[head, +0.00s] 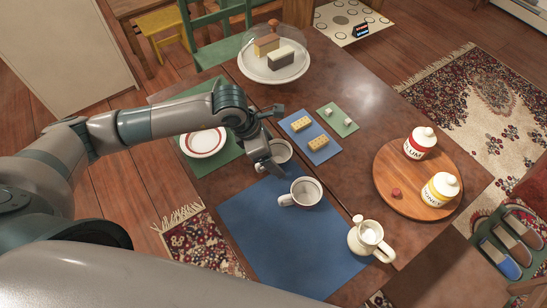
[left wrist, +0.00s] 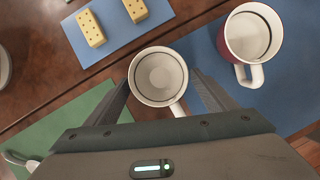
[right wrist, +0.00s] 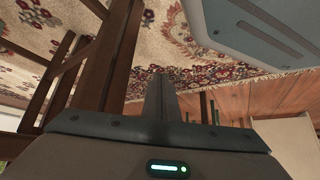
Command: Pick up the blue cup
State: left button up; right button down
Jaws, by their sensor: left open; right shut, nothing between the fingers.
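A small cup with a white inside (head: 281,152) stands at the edge of the blue mat, partly hidden by my left gripper (head: 267,147). In the left wrist view this cup (left wrist: 158,76) lies between the two open fingers, its handle towards the gripper body; its outside colour hardly shows, so I cannot tell that it is blue. A second cup (head: 304,192), dark red outside with a white handle in the left wrist view (left wrist: 250,34), stands on the blue mat. My right gripper (right wrist: 160,97) is shut and empty, away from the table.
The blue mat (head: 290,245) has free room. Around it are a cream jug (head: 368,240), a round wooden board (head: 385,180) with two jars, a small blue mat (head: 318,145) with biscuits, a plate (head: 203,142) and a domed cake stand (head: 274,72).

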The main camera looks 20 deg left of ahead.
pick_arm(q)
jog(key=c, duration=1.2)
jog(key=shift+r, duration=0.15)
